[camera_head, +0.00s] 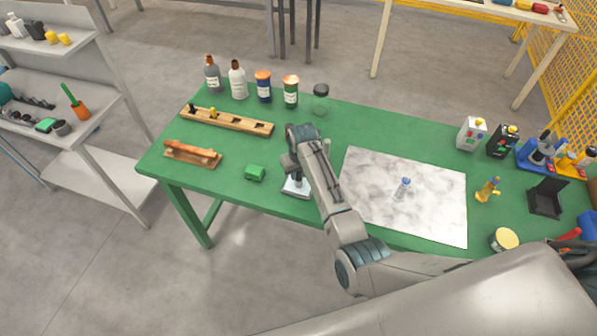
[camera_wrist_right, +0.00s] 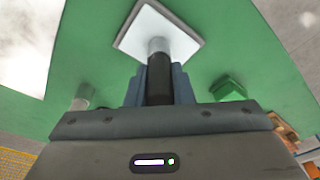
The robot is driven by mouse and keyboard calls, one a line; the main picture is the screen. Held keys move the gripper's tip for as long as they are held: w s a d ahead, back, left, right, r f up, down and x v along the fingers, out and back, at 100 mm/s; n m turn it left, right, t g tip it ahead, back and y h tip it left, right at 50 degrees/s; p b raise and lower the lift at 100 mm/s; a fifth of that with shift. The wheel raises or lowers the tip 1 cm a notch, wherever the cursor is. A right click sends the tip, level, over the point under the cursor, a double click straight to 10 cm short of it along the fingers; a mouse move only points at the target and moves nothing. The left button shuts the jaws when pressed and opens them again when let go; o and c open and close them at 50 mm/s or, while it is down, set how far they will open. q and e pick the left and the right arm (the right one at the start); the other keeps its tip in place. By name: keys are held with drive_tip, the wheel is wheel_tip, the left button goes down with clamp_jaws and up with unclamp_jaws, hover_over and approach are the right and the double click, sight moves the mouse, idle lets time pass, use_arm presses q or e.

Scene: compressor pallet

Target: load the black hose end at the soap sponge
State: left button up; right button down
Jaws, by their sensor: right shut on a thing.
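My right gripper (camera_wrist_right: 158,88) is shut on the black hose end (camera_wrist_right: 159,78), a dark cylinder with a pale grey tip. The tip is over a white square pad with a grey rim, which I take for the soap sponge (camera_wrist_right: 142,32); whether they touch I cannot tell. In the head view my right gripper (camera_head: 298,176) points down at this pad (camera_head: 294,190), near the front edge of the green table. The arm hides part of both, and the hose end is hard to make out there. My left gripper is not in view.
A green block (camera_head: 255,173) lies just left of the pad. A wooden rack (camera_head: 240,123) and several bottles (camera_head: 237,80) stand behind. The table's front left is mostly clear.

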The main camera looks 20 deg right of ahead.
drive_tip(key=shift+s, duration=0.1)
drive_tip(key=shift+r+p, duration=0.85)
drive_tip(key=shift+r, duration=2.6)
drive_tip(key=shift+f, duration=0.1)
